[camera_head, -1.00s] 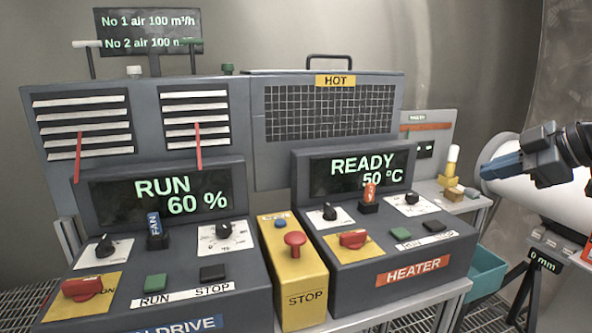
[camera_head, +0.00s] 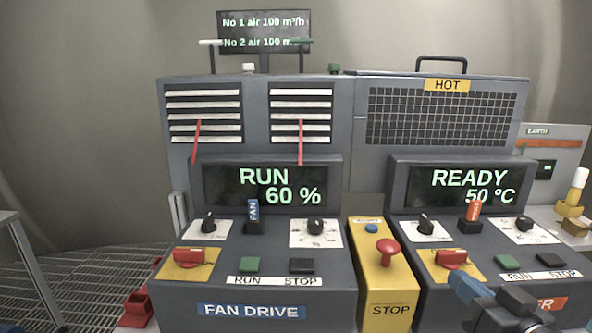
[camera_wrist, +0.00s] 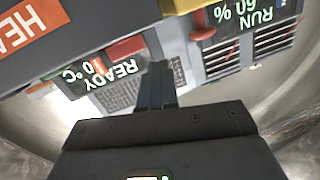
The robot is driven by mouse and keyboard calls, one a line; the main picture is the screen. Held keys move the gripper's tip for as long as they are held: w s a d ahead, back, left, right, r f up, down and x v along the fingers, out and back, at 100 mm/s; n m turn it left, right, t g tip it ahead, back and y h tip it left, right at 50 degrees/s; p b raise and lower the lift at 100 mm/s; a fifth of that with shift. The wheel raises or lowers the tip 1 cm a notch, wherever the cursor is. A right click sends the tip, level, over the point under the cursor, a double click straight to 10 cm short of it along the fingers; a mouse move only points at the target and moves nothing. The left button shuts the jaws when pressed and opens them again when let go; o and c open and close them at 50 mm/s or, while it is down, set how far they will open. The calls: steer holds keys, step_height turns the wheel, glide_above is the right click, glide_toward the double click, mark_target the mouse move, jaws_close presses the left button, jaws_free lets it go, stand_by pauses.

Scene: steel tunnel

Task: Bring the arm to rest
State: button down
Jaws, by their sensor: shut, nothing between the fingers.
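My gripper (camera_head: 468,288) is at the lower right of the head view, in front of the heater console (camera_head: 400,290). Its blue fingers are together with nothing between them. They hide part of the heater console's front and its label. In the wrist view my gripper (camera_wrist: 156,72) shows its shut fingers pointing up the picture, toward the upside-down consoles. I cannot tell the exact gap between the fingers and the heater console.
The fan drive console (camera_head: 255,285) reads RUN 60 %. The heater reads READY 50 °C. A yellow box (camera_head: 384,285) with a red stop button (camera_head: 387,249) stands between them. Grated floor (camera_head: 95,285) lies open at the left, beside a grey table edge (camera_head: 20,270).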

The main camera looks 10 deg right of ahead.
steer(key=s+a+f+m+g+h, duration=0.1)
steer(key=s+a+f, duration=0.45)
steer(key=s, duration=0.25)
steer(key=s+a+f+m+g, duration=0.1)
steer(key=s+a+f, duration=0.3)
steer(key=s+a, duration=0.25)
steer(key=s+a+r+n+y, duration=0.15)
steer(key=s+n, duration=0.25)
steer(key=s, duration=1.5)
step_height(320, 180, down, 10)
steer(key=b, duration=1)
steer(key=shift+d+r+n+y, duration=0.2)
steer(key=shift+d+n+y, duration=0.1)
steer(key=shift+y, duration=0.05)
steer(key=c, duration=1.8)
jaws_free()
